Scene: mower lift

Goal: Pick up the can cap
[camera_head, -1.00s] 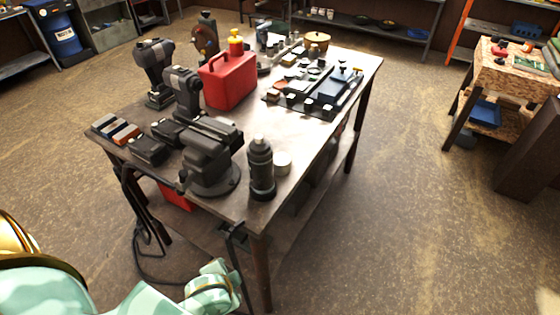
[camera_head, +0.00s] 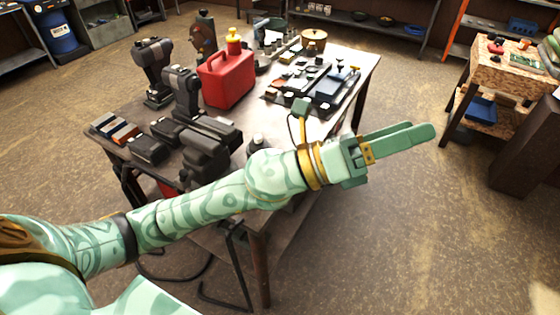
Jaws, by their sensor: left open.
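The yellow can cap (camera_head: 233,36) sits on top of the red can (camera_head: 227,80), which stands upright on the workbench. My left arm reaches across the front of the bench from the lower left. My left gripper (camera_head: 421,131) is open and empty, off the right side of the bench with its fingers pointing right. It is well to the right of the cap and nearer to me. My right gripper is not in view.
The workbench (camera_head: 335,117) carries drills (camera_head: 182,90), batteries (camera_head: 148,149), a vise (camera_head: 205,160) partly behind my arm, and a tray of small parts at the back right. A wooden side table (camera_head: 490,70) stands at the right. The floor between is clear.

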